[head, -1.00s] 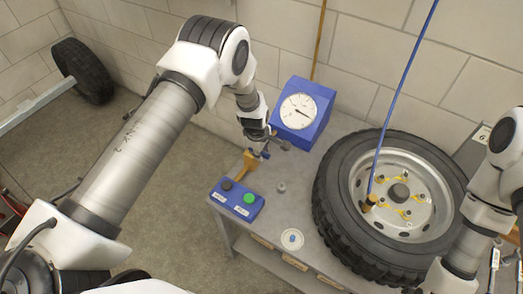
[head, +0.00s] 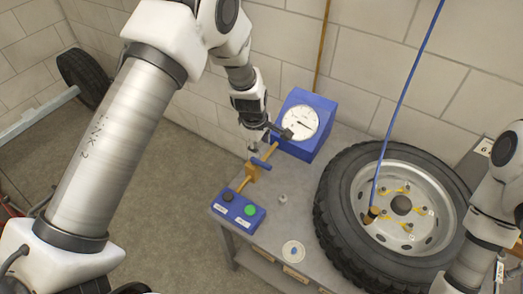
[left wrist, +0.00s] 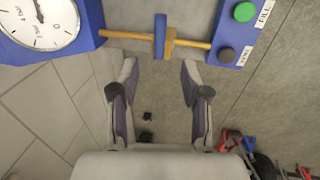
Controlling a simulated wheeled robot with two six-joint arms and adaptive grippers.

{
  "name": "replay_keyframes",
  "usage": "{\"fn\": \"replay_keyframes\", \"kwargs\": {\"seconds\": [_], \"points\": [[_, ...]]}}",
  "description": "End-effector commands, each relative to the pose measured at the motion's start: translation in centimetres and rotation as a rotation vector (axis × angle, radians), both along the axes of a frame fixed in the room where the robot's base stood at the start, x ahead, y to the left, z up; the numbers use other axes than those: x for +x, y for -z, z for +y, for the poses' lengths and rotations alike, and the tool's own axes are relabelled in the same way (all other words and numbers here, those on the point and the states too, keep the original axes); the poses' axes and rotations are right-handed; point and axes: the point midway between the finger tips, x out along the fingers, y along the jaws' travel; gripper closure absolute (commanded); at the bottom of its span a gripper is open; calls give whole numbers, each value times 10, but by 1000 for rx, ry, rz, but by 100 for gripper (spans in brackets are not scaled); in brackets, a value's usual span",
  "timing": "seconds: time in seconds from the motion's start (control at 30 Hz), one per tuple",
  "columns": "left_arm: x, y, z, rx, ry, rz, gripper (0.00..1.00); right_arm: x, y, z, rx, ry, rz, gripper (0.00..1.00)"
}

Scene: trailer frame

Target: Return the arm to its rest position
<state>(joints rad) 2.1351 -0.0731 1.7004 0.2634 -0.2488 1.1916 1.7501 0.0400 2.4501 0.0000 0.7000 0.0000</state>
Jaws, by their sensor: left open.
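My left gripper (head: 268,141) is open and empty, above and behind the brass pipe with the blue valve handle (head: 261,163). In the left wrist view its two fingers (left wrist: 160,75) are spread apart, with nothing between them. The blue handle (left wrist: 160,36) stands crosswise to the brass pipe, just ahead of the fingertips and apart from them. My left arm reaches in from the left, over the floor. My right arm shows at the right edge, but its gripper is not in view.
A blue gauge box (head: 323,138) stands on the grey bench (head: 268,238) by the wall. A blue button box (head: 238,212) sits at the bench's left edge. A tyre (head: 331,209) with a blue hose fills the right side. Floor lies open left of the bench.

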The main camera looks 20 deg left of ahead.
Motion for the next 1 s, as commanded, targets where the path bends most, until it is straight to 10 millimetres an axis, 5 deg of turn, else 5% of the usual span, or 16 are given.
{"fn": "replay_keyframes", "kwargs": {"seconds": [0.47,0.6,0.67,0.77,0.9,1.0], "points": [[-1,1,0,0,0,2,54,0,1,0,0,0,0,60],[-20,43,3,-5,-8,63,54,0,12,0,0,0,0,60],[-46,72,7,-7,-16,129,54,0,17,0,0,0,0,60],[-113,124,16,0,-13,262,54,0,27,0,0,0,0,60],[-216,179,32,30,161,381,54,0,40,0,0,0,0,60],[-297,201,41,37,426,420,54,0,49,0,0,0,0,60]]}}
